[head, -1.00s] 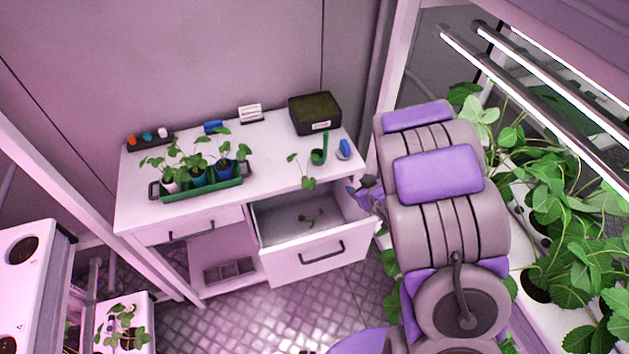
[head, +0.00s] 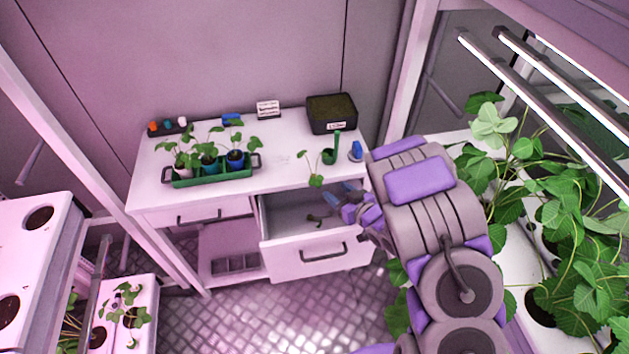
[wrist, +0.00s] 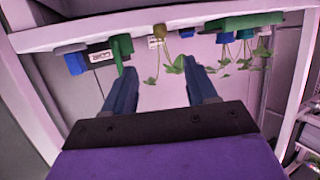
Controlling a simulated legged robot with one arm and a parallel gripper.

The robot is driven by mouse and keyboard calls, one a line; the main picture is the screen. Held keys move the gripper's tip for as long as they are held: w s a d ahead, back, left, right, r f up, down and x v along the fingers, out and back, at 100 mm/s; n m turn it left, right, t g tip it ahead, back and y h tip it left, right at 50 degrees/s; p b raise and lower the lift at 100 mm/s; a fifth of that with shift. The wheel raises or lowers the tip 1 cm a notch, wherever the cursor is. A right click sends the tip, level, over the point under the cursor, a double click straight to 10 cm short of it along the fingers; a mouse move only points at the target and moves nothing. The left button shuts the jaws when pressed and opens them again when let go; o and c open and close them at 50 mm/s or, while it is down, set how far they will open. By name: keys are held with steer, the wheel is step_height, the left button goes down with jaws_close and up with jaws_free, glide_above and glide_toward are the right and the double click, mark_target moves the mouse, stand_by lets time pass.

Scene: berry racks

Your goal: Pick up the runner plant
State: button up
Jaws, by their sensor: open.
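A small plant with a brownish base and few leaves (head: 317,219) lies inside the open drawer (head: 306,258). Another leafy runner (head: 316,181) shows at the front edge of the white desk (head: 270,180), by a green holder (head: 331,156). I cannot tell which is the runner plant. My gripper (head: 330,197) is open over the right part of the drawer, apart from both. In the wrist view, which looks upside down, my gripper (wrist: 162,68) is empty; a plant with a yellowish-brown base (wrist: 160,31) and thin stems appears beyond the fingers.
A green tray (head: 213,179) with several potted plants stands on the desk's left. A black soil box (head: 331,113) and a blue item (head: 356,150) are at the right. Racks with leafy plants (head: 580,235) stand close on the right. A white planter (head: 130,305) stands at lower left.

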mark_target(316, 177)
steer(key=x, duration=0.3)
steer(key=b+x, duration=0.1)
steer(key=x, duration=0.3)
steer(key=b+x, duration=0.1)
steer(key=x, duration=0.3)
steer(key=shift+w+f, duration=0.15)
steer(key=shift+f, duration=0.2)
steer(key=shift+w+a, duration=0.15)
steer(key=shift+w, duration=0.05)
steer(key=shift+a, duration=0.4)
steer(key=shift+c, duration=1.2)
steer(key=shift+d, duration=0.35)
steer(key=c, duration=0.6)
jaws_close()
steer(key=shift+a, duration=0.15)
